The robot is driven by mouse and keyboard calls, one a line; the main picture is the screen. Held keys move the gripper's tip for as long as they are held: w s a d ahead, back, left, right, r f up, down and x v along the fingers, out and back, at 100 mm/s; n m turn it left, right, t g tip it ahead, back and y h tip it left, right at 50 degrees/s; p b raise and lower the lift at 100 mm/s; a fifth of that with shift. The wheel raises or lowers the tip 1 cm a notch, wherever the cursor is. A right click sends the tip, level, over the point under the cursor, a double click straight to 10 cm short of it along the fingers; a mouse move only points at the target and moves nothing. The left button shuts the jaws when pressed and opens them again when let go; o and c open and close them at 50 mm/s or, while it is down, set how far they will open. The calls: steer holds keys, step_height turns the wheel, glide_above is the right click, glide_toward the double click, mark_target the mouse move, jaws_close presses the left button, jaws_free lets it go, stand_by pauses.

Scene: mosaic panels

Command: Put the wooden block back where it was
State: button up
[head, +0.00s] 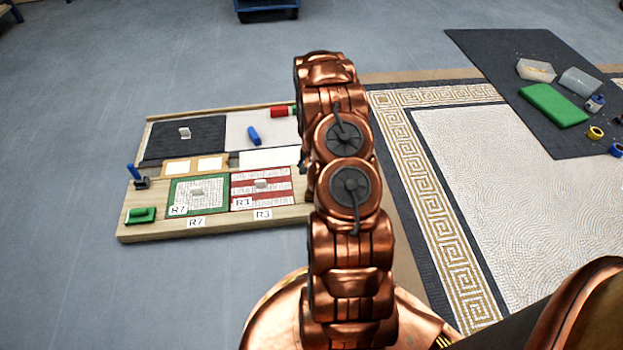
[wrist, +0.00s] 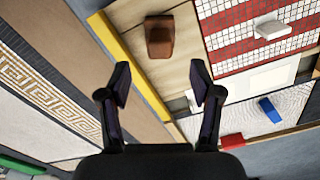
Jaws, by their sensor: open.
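A brown wooden block (wrist: 159,36) sits on the bare wood of the board (wrist: 183,70) in the wrist view, near a yellow edge strip. In the head view my arm hides the block. My gripper (wrist: 160,84) is open and empty, with its two dark fingers apart. In the wrist picture the block shows beyond the fingertips, between their lines; I cannot tell the height between them. The board (head: 220,222) lies on the floor left of my arm in the head view, and my arm hides my gripper there.
The board carries a green-bordered panel (head: 198,205), a red-striped panel (head: 243,200), a dark panel (head: 210,128), a blue piece (head: 253,135), a red piece (head: 279,112) and a green piece (head: 141,215). A mosaic floor with a patterned border (head: 440,180) lies right. A dark mat (head: 500,60) holds tools.

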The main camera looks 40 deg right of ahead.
steer(key=s+a+r+n+g, duration=0.1)
steer(key=s+a+r+n, duration=0.2)
steer(key=a+r, duration=0.8)
steer(key=s+a+r+n+g, duration=0.1)
steer(key=s+a+r+n, duration=0.1)
steer(key=a+r, duration=1)
steer(key=s+a+r+n, duration=0.2)
steer(key=s+a+r, duration=0.2)
steer(key=s, duration=0.4)
steer(key=s+a+r+n+g, duration=0.1)
steer(key=s+a+r+n, duration=0.1)
steer(key=s+a+r, duration=0.3)
steer(key=s+a+r+n, duration=0.3)
steer(key=s+a+r, duration=0.2)
steer(key=s, duration=0.8)
steer(key=shift+s+r+g, duration=0.2)
steer(key=shift+s+g, duration=0.05)
steer(key=shift+g, duration=0.15)
steer(key=shift+r, duration=0.1)
step_height(320, 180, up, 38)
steer(key=w+t+p, duration=0.1)
steer(key=t+p, duration=0.1)
steer(key=p, duration=3.4)
steer(key=shift+w+d, duration=0.2)
steer(key=shift+w, duration=0.1)
steer(key=shift+c, duration=0.3)
